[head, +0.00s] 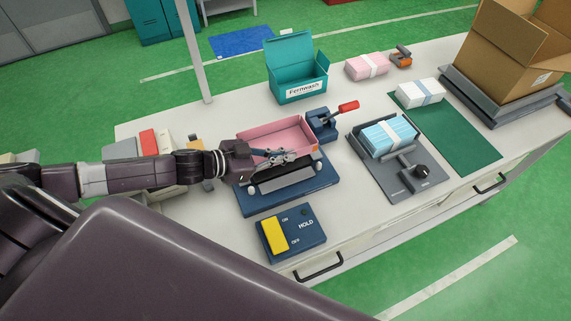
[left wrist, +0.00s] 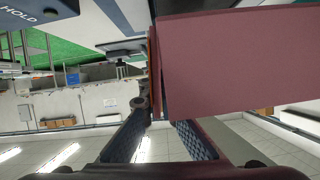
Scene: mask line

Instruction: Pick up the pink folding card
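The pink folding card (head: 276,134) stands in a blue fixture (head: 291,194) on the table in the head view, with its walls raised like an open box. Its front is partly hidden by my left gripper (head: 283,157), which reaches in from the left. In the left wrist view the card (left wrist: 240,60) is a large dark pink panel close ahead. My left gripper (left wrist: 160,127) shows two textured blue fingers spread apart, with a gap between them near the card's edge. Contact with the card cannot be told. My right gripper is not in view.
A HOLD box (head: 291,232) with a yellow switch lies in front. A red-handled clamp (head: 326,122) stands right of the card, a teal box (head: 296,75) behind. A blue mask stack (head: 391,136) sits on a grey fixture at right. A cardboard box (head: 505,50) stands beyond.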

